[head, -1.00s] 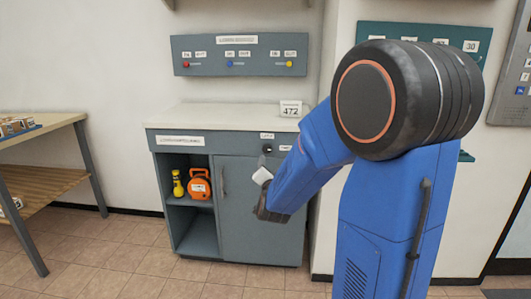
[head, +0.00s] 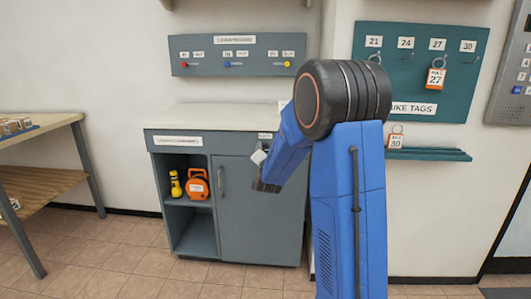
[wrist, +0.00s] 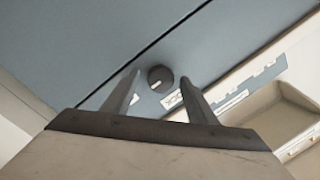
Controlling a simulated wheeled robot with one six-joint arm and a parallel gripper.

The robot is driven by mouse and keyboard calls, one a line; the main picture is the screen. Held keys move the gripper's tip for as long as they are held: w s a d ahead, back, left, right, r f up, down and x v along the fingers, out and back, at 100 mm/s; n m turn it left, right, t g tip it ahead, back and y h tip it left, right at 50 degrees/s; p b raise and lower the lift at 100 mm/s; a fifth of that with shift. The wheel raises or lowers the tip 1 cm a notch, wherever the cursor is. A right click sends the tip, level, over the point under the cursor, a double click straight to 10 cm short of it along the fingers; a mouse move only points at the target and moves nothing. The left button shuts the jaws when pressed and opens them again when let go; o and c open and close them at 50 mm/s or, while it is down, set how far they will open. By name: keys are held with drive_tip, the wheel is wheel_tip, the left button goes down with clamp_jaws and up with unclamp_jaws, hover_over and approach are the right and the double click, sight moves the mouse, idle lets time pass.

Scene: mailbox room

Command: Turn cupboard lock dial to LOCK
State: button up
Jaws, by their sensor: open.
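The lock dial (wrist: 160,78) is a small round dark knob with a short white mark at its lower left in the wrist view. My gripper (wrist: 160,84) is open, with one finger on each side of the dial in that picture. I cannot tell whether either finger touches it. Small white labels (wrist: 172,101) lie near the dial, their words too small to read. In the head view the grey cupboard (head: 235,215) has a closed right door, and my gripper (head: 266,180) is in front of it. My arm hides the dial there.
The cupboard's open left side holds a yellow flashlight (head: 176,184) and an orange case (head: 197,184). A hook panel (head: 238,55) hangs above. A teal tag board (head: 405,75) is at the right, a wooden table (head: 40,150) at the left. The floor between is clear.

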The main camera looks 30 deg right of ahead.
drive_tip(key=shift+w+d, duration=0.1)
drive_tip(key=shift+w, duration=0.05)
drive_tip(key=c, duration=1.1)
drive_tip(key=shift+o, duration=0.2)
